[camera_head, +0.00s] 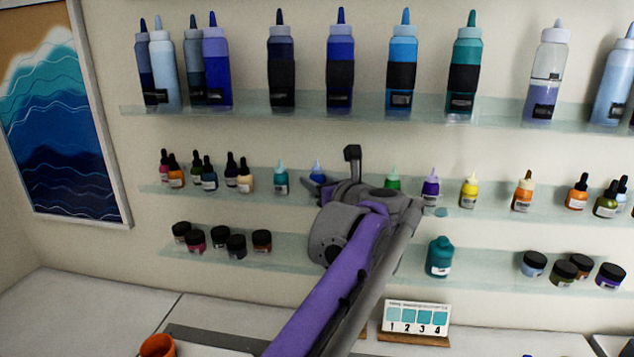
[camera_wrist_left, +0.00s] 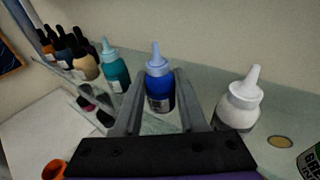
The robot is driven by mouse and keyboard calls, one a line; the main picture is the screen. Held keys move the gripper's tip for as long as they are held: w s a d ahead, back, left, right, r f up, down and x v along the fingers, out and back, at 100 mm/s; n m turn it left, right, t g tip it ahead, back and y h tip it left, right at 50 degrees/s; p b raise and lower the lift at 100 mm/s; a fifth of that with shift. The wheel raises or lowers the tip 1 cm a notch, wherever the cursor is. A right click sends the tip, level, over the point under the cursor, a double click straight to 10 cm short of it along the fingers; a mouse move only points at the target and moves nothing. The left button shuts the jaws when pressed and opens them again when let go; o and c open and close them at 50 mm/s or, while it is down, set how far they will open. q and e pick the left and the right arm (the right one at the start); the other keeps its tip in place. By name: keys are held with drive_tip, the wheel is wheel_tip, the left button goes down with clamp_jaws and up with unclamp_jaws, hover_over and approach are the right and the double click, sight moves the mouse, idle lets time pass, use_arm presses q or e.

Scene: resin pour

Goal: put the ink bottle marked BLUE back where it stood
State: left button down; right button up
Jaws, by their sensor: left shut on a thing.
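In the head view my left gripper (camera_head: 334,180) is at the middle shelf (camera_head: 300,191). There the blue bottle's cap (camera_head: 317,168) shows, while my gripper hides most of its body. I cannot tell whether its base touches the shelf. My right gripper is not in view.
A teal bottle (camera_wrist_left: 115,72) stands to the left of the blue one, and a white-capped bottle (camera_wrist_left: 242,102) to the right. A gold disc (camera_wrist_left: 280,142) lies on the shelf beyond it. A green bottle (camera_head: 393,183) stands right of my gripper. Large bottles line the top shelf (camera_head: 240,104).

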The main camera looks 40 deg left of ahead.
use_arm(q)
drive_tip(key=shift+f, duration=0.15)
drive_tip(key=shift+c, duration=2.3)
unclamp_jaws()
drive_tip(key=shift+r, duration=0.25)
drive_tip(key=v, duration=1.2)
drive_tip(key=shift+b, duration=0.3)
drive_tip(key=shift+f, duration=0.1)
